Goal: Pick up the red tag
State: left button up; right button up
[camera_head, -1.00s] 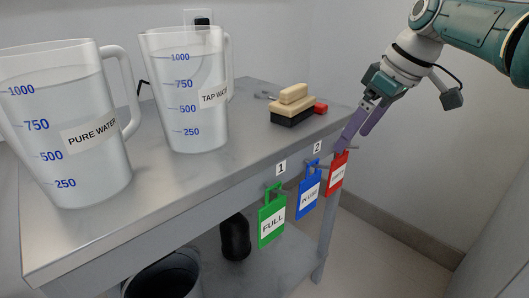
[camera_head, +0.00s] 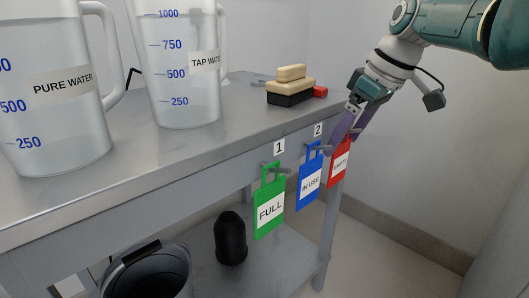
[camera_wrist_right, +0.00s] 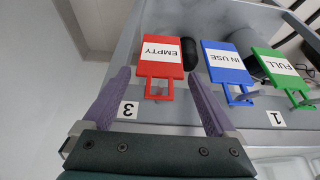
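The red tag (camera_head: 339,166), labelled EMPTY, hangs from the table's front edge at the right end of a row of tags. In the right wrist view the red tag (camera_wrist_right: 160,58) appears upside down, with its handle loop toward the gripper. My right gripper (camera_head: 345,138) is at the table's front right corner, close to the top of the tag. Its two purple fingers are apart. In the wrist view the fingers of the right gripper (camera_wrist_right: 158,78) stand on either side of the tag, with gaps and no visible contact. My left gripper is not in view.
A blue IN USE tag (camera_head: 310,178) hangs just left of the red one, then a green FULL tag (camera_head: 269,205). Two water pitchers and an eraser-like block (camera_head: 290,87) stand on the table (camera_head: 150,165). A black bottle (camera_head: 230,240) is on the lower shelf.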

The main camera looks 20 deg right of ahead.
grip_shut()
dwell(0.5)
